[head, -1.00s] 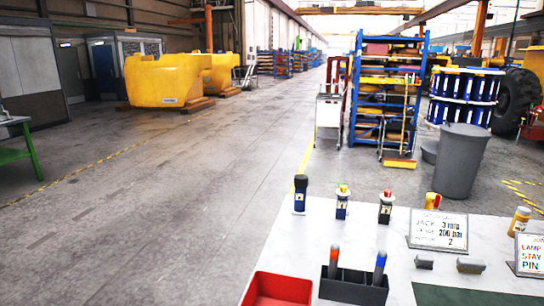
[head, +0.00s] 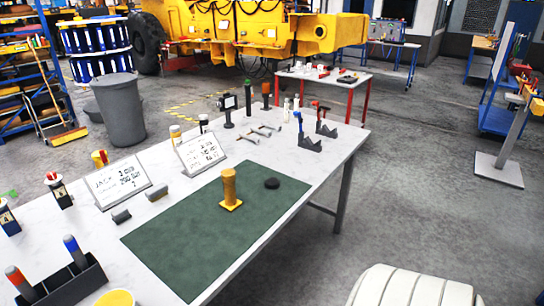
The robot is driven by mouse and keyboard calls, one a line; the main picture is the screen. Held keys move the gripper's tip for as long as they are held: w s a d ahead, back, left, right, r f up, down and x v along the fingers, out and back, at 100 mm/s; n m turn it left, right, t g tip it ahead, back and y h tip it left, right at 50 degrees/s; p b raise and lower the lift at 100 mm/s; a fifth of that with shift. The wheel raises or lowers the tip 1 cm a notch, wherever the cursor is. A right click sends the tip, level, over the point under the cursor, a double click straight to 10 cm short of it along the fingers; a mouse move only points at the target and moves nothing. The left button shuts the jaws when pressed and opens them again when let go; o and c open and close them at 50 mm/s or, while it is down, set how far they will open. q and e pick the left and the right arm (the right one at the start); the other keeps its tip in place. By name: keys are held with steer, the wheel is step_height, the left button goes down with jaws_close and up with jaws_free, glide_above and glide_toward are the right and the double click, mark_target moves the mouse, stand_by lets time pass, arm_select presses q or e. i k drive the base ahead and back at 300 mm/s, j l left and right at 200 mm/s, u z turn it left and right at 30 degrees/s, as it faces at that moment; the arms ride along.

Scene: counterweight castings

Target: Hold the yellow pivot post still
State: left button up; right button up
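The yellow pivot post (head: 229,188) stands upright on its square yellow foot, on the dark green mat (head: 180,262) on the white workbench. A small black round disc (head: 271,183) lies on the mat to the right of the post, apart from it. Nothing touches the post. Neither of my grippers shows in the head view.
Two sign cards (head: 122,182) and small grey blocks stand left of the mat. A dark holder (head: 62,285) with red and blue handled tools is at the lower left. Black and blue V-shaped stands (head: 309,142) and small tools are at the bench's far end.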

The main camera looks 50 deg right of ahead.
mark_target(230, 203)
steer(key=z, duration=1.4)
